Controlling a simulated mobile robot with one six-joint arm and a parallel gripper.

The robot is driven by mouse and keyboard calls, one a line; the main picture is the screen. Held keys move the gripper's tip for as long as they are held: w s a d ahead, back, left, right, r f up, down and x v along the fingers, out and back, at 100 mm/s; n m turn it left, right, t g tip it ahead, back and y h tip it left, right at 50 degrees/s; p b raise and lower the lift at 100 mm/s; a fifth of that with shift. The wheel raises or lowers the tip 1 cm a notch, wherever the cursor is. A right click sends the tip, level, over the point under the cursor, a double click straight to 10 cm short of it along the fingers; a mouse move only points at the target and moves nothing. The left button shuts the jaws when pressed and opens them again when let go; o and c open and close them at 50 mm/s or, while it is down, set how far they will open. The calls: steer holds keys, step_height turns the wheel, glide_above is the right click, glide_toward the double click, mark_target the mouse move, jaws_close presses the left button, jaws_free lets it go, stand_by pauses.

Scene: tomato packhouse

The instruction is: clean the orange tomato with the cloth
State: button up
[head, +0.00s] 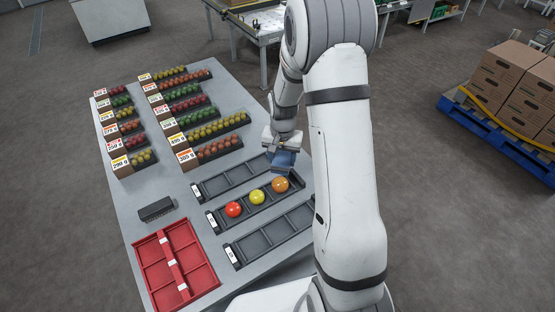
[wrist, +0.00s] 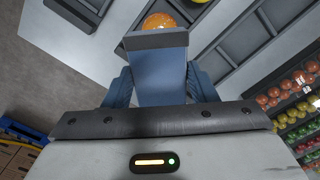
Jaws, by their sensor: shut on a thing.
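The orange tomato (head: 280,184) sits in the right end compartment of the middle dark tray (head: 243,208), with a yellow tomato (head: 257,197) and a red tomato (head: 233,209) to its left. My gripper (head: 283,154) is shut on the blue cloth (head: 285,161), just behind the orange tomato. In the wrist view the folded cloth (wrist: 160,80) stands between the two fingers. The orange tomato (wrist: 159,21) shows past the cloth's far edge, its lower part hidden. I cannot tell whether cloth and tomato touch.
Empty dark trays lie behind (head: 207,190) and in front (head: 241,256) of the middle tray. A red divided crate (head: 150,270) is at front left, with a small dark block (head: 155,210) behind it. Labelled rows of small tomatoes (head: 218,125) fill the table's back.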

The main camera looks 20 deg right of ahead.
mark_target(280, 180)
steer(key=shift+f, duration=0.1)
steer(key=shift+s+a+f+b, duration=0.1)
steer(key=shift+f+b, duration=0.45)
steer(key=shift+s+a+f+b, duration=0.1)
steer(key=shift+f+b, duration=0.4)
steer(key=shift+f, duration=0.05)
steer(key=shift+s+a+f+b, duration=0.15)
steer(key=shift+s+f+b, duration=0.1)
steer(key=shift+f+b, duration=0.25)
steer(key=shift+s+a+f+b, duration=0.1)
steer(key=shift+s+f+b, duration=0.1)
steer(key=shift+f+b, duration=0.3)
steer(key=shift+s+a+f+b, duration=0.15)
steer(key=shift+s+f+b, duration=0.15)
steer(key=shift+f, duration=0.3)
steer(key=shift+f+b, duration=0.4)
steer(key=shift+w+d, duration=0.1)
steer(key=shift+w, duration=0.1)
steer(key=shift+w+d, duration=0.4)
steer(key=shift+w, duration=0.4)
steer(key=shift+s+a+f+b, duration=0.1)
steer(key=shift+s+a+b, duration=0.3)
steer(key=shift+s, duration=0.65)
steer(key=shift+s+a+b, duration=0.1)
steer(key=shift+s+a, duration=0.5)
steer(key=shift+s, duration=0.45)
steer(key=shift+c, duration=0.9)
